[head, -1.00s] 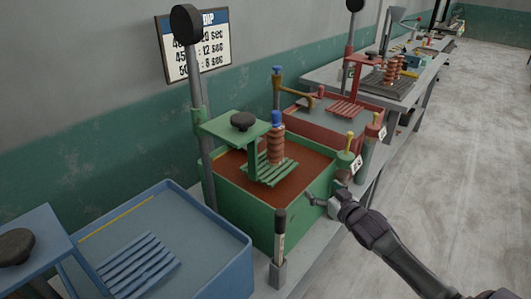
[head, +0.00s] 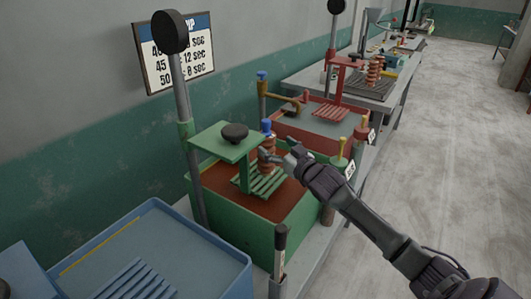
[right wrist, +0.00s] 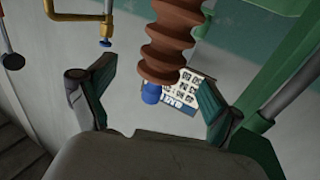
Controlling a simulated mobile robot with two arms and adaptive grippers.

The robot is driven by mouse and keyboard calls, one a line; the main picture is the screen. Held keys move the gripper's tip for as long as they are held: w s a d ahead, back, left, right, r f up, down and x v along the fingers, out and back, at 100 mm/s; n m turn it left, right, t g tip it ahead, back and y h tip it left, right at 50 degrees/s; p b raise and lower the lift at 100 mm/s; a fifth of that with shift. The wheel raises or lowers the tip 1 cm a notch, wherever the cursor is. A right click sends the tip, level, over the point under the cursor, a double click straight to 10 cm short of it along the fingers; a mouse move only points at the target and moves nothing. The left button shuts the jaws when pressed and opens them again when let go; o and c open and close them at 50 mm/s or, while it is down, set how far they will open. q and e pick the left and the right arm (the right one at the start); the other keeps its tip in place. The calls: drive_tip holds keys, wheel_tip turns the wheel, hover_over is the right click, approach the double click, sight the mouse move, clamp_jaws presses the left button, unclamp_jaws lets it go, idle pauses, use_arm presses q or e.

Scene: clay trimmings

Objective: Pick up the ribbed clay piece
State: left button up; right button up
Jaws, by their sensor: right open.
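The ribbed clay piece (head: 267,165) is a brown, ringed column with a blue top. It stands upright on a green slatted rack (head: 250,192) in the green tub (head: 240,232). My right gripper (head: 279,157) is open at the piece's upper part, and one finger hides some of its rings. In the right wrist view the ribbed piece (right wrist: 167,42) and its blue top (right wrist: 151,93) show in the gap between the spread fingers of the right gripper (right wrist: 153,98). No grip on it shows. My left gripper is not in view.
A green press plate with a black knob (head: 235,132) overhangs the rack beside the piece. A red station (head: 315,130) stands behind, with another ribbed piece (head: 375,70) farther back. A blue tub (head: 195,250) is at front left. Open floor (head: 455,150) lies right.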

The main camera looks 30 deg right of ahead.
drive_tip(key=shift+w+r, duration=0.1)
drive_tip(key=shift+w, duration=0.1)
drive_tip(key=shift+w+r+p, duration=0.15)
drive_tip(key=shift+w+p, duration=0.3)
drive_tip(key=shift+w, duration=0.35)
drive_tip(key=w, duration=0.3)
drive_tip(key=shift+w+a+f, duration=0.1)
drive_tip(key=shift+w+f, duration=0.15)
drive_tip(key=shift+s, duration=0.1)
drive_tip(key=shift+c, duration=0.9)
clamp_jaws()
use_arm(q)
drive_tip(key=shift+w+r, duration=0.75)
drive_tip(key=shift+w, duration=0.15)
use_arm(e)
drive_tip(key=shift+r, duration=0.1)
